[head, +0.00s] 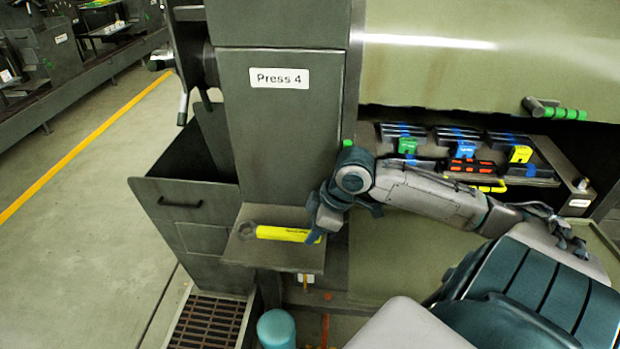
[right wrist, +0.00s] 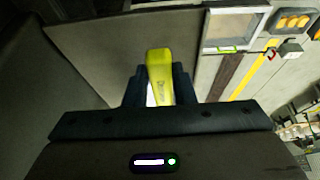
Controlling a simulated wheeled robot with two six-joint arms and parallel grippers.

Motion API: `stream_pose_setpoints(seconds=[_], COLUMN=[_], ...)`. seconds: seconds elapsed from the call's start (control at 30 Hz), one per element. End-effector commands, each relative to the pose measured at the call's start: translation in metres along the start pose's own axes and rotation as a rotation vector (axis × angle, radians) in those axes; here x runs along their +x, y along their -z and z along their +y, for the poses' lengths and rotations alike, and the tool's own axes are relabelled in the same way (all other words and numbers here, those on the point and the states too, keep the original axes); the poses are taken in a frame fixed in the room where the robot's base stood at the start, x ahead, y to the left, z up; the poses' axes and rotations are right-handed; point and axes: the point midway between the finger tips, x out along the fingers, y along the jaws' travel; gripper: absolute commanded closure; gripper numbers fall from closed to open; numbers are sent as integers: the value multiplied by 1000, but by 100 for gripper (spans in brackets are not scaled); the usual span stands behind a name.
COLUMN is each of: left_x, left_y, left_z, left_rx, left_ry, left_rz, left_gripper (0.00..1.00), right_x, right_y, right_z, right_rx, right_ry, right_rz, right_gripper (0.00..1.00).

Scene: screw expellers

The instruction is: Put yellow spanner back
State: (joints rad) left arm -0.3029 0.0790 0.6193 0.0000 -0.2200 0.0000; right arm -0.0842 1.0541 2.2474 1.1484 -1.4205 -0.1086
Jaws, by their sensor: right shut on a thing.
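The yellow spanner (head: 282,233) lies along a small grey shelf (head: 290,258) on the front of the press, below the "Press 4" label. Its dark ring end points left and its yellow handle points right. My right gripper (head: 318,232) is at the handle's right end and is shut on it. In the right wrist view the yellow handle (right wrist: 159,78) sits between the two dark fingers (right wrist: 158,92). I cannot tell whether the spanner rests on the shelf or is slightly raised. My left gripper does not show.
A recess to the right holds trays with green, blue and yellow tags (head: 465,150) and another yellow-handled item (head: 487,188). A green-handled lever (head: 555,110) sticks out above. An open dark bin (head: 185,190) stands left of the shelf. A floor grate (head: 207,322) lies below. Open floor extends left.

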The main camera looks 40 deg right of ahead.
Motion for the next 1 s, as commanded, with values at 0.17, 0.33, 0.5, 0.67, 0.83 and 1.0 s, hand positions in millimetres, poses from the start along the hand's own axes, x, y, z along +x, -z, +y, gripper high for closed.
stream_pose_setpoints(seconds=[0.17, 0.33, 0.5, 0.67, 0.83, 1.0], left_x=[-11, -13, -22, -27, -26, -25], left_y=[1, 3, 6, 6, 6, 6], left_z=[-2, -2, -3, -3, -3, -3], left_rx=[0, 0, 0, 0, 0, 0], left_ry=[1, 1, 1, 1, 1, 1], left_rz=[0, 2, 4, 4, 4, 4], left_gripper=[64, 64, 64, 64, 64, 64], right_x=[4, 9, 24, 40, 41, 43], right_y=[10, 11, 4, -2, -3, -4], right_z=[32, 42, 41, 41, 42, 42], right_rx=[4, 1, 3, 1, -1, 0], right_ry=[-1, 1, 5, 2, -1, 0], right_rz=[3, 1, -2, -1, -1, -1], right_gripper=[100, 100, 100, 100, 100, 69])
